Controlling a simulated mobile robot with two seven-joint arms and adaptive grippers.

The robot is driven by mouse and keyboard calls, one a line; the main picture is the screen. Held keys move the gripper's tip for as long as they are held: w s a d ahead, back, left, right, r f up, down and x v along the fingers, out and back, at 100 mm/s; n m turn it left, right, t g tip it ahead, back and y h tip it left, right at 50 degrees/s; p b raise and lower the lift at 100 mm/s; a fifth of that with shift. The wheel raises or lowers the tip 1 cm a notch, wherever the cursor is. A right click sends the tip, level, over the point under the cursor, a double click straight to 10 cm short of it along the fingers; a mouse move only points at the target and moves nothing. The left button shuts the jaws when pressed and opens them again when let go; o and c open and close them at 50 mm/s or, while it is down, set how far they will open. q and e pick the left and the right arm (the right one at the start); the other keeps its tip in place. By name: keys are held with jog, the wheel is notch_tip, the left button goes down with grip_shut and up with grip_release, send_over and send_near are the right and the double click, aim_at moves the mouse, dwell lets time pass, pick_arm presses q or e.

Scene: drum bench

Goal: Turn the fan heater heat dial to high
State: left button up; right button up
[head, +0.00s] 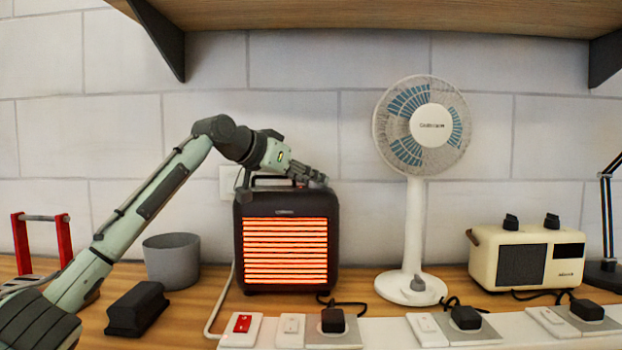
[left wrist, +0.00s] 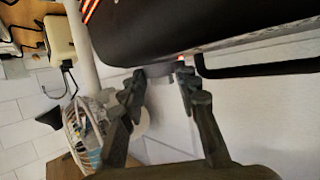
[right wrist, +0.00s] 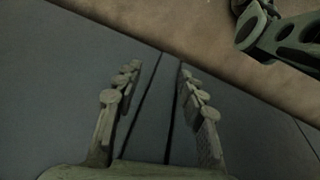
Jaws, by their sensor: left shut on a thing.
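The fan heater (head: 286,286) is a dark box with a glowing orange grille, upright on the wooden bench. My left gripper (head: 318,182) reaches over its top and is at the top right corner. In the left wrist view, the heater body (left wrist: 190,30) fills the top, and my left gripper (left wrist: 163,82) is shut on a round grey heat dial (left wrist: 163,69) on its top. The dial's pointer and markings cannot be read; in the head view my fingers hide it. My right gripper (right wrist: 158,72) is open and empty over a dark grey surface.
A white desk fan (head: 413,240) and a cream radio (head: 527,257) stand to the right. A grey cup (head: 171,260) and a black block (head: 137,309) are at left. Power strips (head: 390,333) with plugs line the front edge. A wooden shelf (head: 380,14) hangs above.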

pick_arm(q)
jog(key=shift+m+g, duration=0.3)
jog(key=o, duration=1.2)
jog(key=shift+a, duration=0.1)
jog(key=shift+v, duration=4)
